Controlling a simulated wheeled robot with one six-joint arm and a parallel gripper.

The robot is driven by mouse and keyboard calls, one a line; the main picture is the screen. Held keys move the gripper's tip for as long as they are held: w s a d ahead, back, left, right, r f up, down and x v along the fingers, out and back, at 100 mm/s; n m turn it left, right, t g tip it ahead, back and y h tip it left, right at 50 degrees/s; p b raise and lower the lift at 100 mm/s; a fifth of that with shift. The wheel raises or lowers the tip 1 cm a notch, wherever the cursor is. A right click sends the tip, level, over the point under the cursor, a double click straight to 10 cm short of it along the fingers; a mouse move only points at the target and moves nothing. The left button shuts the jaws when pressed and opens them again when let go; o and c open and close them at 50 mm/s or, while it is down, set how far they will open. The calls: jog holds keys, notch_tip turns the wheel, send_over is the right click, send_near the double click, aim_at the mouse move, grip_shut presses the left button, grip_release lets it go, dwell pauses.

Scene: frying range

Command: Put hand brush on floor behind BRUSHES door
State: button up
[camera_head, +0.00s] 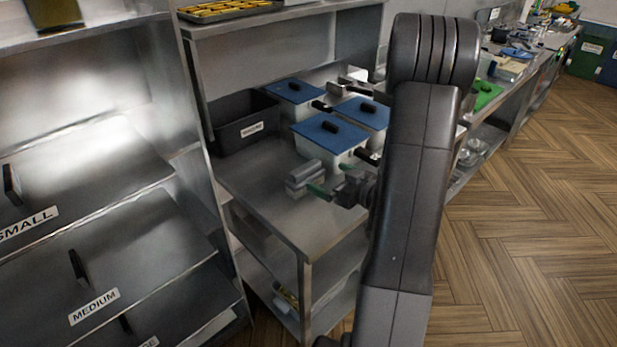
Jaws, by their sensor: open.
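I cannot make out a hand brush for certain, and no label in view reads BRUSHES. Far cabinet doors (590,62) at the upper right carry labels too small to read.
Blue-lidded containers (330,134) and a dark labelled bin (242,122) stand on the counter. Steel fronts marked SMALL (28,222) and MEDIUM (94,306) are at left. A long worktop with a green board (486,94) runs back. The wooden floor (530,220) at right is clear.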

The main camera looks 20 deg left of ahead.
aim_at(308, 168)
jog(key=x, duration=0.3)
jog(key=p+x, duration=0.2)
jog(key=x, duration=0.2)
jog(key=shift+s+a+r, duration=0.1)
jog(key=shift+a, duration=0.05)
jog(key=shift+w+a, duration=0.25)
jog(key=shift+a, duration=0.25)
jog(key=c, duration=0.8)
jog(key=shift+o, duration=0.2)
